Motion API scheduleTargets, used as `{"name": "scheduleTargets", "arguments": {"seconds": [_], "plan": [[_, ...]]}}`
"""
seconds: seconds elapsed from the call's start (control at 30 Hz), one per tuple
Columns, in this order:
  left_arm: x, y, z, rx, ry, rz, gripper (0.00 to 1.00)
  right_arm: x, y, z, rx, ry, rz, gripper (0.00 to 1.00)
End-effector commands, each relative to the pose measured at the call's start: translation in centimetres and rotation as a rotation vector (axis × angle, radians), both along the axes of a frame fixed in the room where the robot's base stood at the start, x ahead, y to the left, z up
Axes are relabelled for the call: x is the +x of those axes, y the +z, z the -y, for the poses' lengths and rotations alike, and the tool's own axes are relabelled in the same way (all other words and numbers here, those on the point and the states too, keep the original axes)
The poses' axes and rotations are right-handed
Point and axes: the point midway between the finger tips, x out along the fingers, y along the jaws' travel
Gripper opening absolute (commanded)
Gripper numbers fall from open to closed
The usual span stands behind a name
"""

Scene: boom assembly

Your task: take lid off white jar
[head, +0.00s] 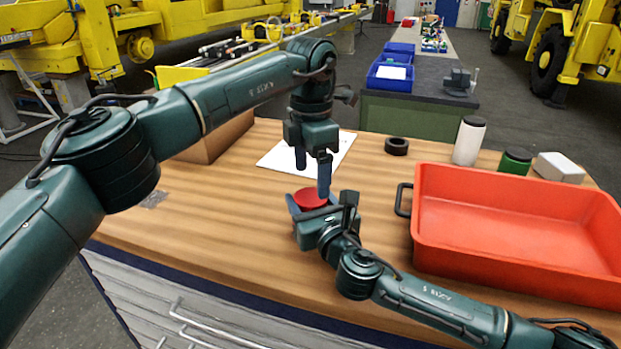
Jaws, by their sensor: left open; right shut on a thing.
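A white jar (467,144) with a dark lid (474,121) stands upright at the back right of the wooden table, apart from both grippers. A round, flat-topped red thing (309,197) is at the table's middle. My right gripper (313,205) is shut on this red thing, with its fingers around the sides. What is under the red top is hidden by the gripper. My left gripper (312,174) is open, pointing down just above the red thing. One of its fingers reaches close to the red top; I cannot tell if they touch.
A large orange-red tray (530,212) fills the right side. A black tape roll (396,146), a green jar (515,162) and a white block (559,167) stand behind. White paper (275,156) and a cardboard box (216,140) lie at the back left.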

Motion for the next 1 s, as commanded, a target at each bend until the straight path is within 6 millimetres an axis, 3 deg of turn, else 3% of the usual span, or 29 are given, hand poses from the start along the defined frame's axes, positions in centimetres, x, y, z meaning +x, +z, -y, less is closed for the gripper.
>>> {"name": "scheduleTargets", "arguments": {"seconds": [0.07, 0.1, 0.4, 0.77, 1.0], "plan": [[0.0, -0.1, -0.1, 0.001, 0.001, 0.0, 0.78, 0.0, -0.1, 0.1, -0.002, -0.002, -0.001, 0.0], [0.0, -0.1, -0.1, 0.001, 0.001, 0.0, 0.78, 0.0, -0.1, 0.1, -0.002, -0.002, -0.001, 0.56], [0.1, -0.1, -0.2, 0.003, 0.003, 0.001, 0.78, 0.0, 0.0, 0.1, -0.001, -0.002, 0.0, 0.81], [0.1, -0.2, -0.2, 0.003, 0.003, 0.001, 0.78, -0.7, -0.1, 0.4, -0.001, -0.001, 0.0, 0.81], [0.1, -0.7, -0.2, 0.003, 0.003, 0.001, 0.78, -4.7, -0.2, 2.0, -0.001, 0.0, -0.002, 0.81]]}}
